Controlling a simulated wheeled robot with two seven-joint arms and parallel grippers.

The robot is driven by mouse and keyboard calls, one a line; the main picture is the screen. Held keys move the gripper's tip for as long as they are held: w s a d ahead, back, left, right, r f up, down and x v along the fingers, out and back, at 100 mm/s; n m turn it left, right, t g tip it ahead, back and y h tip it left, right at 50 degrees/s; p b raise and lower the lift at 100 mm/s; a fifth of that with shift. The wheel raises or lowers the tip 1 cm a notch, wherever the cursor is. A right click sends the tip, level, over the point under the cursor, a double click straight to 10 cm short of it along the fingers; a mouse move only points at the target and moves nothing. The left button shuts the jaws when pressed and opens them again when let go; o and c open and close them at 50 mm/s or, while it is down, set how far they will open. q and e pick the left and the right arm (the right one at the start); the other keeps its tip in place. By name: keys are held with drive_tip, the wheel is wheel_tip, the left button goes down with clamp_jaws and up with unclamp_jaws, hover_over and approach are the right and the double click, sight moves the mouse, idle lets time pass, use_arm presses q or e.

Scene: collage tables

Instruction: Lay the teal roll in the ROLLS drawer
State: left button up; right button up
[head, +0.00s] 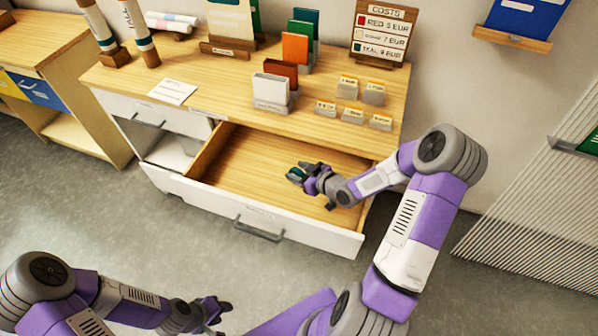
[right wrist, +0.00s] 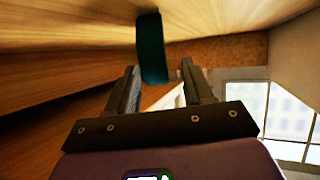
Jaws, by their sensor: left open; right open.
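The teal roll (right wrist: 151,48) is a short dark teal cylinder. In the right wrist view its near end lies between my right gripper's fingers, with a gap on each side. In the head view a bit of the roll (head: 296,172) shows at the fingertips, partly hidden. My right gripper (head: 303,175) is open, low inside the pulled-out drawer (head: 245,160). I cannot tell whether the roll rests fully on the drawer floor. The drawer's front label is too small to read. My left gripper (head: 224,306) is open and empty, over the floor at the bottom.
The wooden counter (head: 225,90) above the drawer holds cards in stands (head: 272,92), small label blocks (head: 352,116) and a costs sign (head: 383,30). A side cabinet (head: 50,45) stands at the left. The rest of the drawer floor looks bare.

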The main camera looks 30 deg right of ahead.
drive_tip(key=shift+r, duration=0.1)
drive_tip(key=shift+s+r+p, duration=0.1)
drive_tip(key=shift+r+p, duration=0.1)
drive_tip(key=shift+p, duration=0.1)
drive_tip(key=p+v, duration=0.2)
drive_tip(key=v, duration=0.5)
drive_tip(key=shift+s, duration=0.1)
